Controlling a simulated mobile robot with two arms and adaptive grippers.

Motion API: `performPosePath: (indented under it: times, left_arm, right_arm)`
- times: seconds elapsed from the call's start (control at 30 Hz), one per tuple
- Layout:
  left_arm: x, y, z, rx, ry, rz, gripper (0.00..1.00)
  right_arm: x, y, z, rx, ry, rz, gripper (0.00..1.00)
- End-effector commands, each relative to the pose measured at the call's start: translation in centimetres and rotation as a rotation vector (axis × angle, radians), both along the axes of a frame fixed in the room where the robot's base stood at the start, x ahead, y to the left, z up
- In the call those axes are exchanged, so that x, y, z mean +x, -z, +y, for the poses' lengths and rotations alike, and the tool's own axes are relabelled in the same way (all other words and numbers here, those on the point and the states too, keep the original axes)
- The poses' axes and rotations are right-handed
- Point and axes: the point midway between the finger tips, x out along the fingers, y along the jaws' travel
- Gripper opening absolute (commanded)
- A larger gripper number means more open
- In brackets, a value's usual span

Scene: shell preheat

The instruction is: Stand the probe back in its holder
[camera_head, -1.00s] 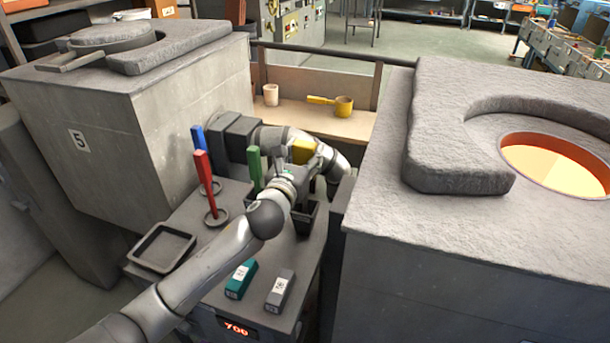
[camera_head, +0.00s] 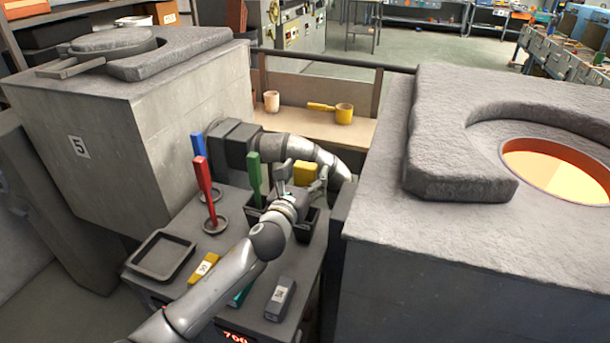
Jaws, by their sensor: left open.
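Three upright coloured sticks stand on the grey cart: red (camera_head: 204,178), blue (camera_head: 198,147) and green (camera_head: 254,176). I cannot tell which one is the probe. The red and blue sticks stand at ring bases (camera_head: 215,225). The green stick rises at the left end of a dark bin (camera_head: 304,231); its foot is hidden. My left gripper (camera_head: 302,183) is open over the bin, right of the green stick. A yellow block (camera_head: 306,171) shows right behind its fingers; I cannot tell whether they touch. My right gripper is not in view.
A shallow black tray (camera_head: 161,257) and yellow (camera_head: 204,268), teal (camera_head: 241,296) and grey (camera_head: 280,298) labelled blocks lie on the cart. Furnaces stand left (camera_head: 150,130) and right (camera_head: 400,270); the right one has a glowing opening.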

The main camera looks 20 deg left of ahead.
Motion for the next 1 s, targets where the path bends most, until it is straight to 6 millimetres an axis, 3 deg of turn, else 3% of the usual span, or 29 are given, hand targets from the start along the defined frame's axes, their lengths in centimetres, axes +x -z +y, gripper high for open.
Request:
performPosePath:
  times: [0.2,0.37,0.8,1.0]
  left_arm:
    - [-0.1,-0.2,0.0,0.001,0.000,0.000,0.71]
    - [-1.4,-0.1,0.1,0.002,0.001,0.000,0.71]
    - [-9.0,0.0,0.3,0.002,0.002,0.000,0.71]
    - [-11.3,-0.1,0.4,0.000,0.001,0.000,0.71]
  right_arm:
    - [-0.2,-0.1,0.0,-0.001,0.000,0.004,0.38]
    - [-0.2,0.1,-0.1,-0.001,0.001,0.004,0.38]
    - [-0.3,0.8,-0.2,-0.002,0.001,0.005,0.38]
    - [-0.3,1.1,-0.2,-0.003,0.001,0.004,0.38]
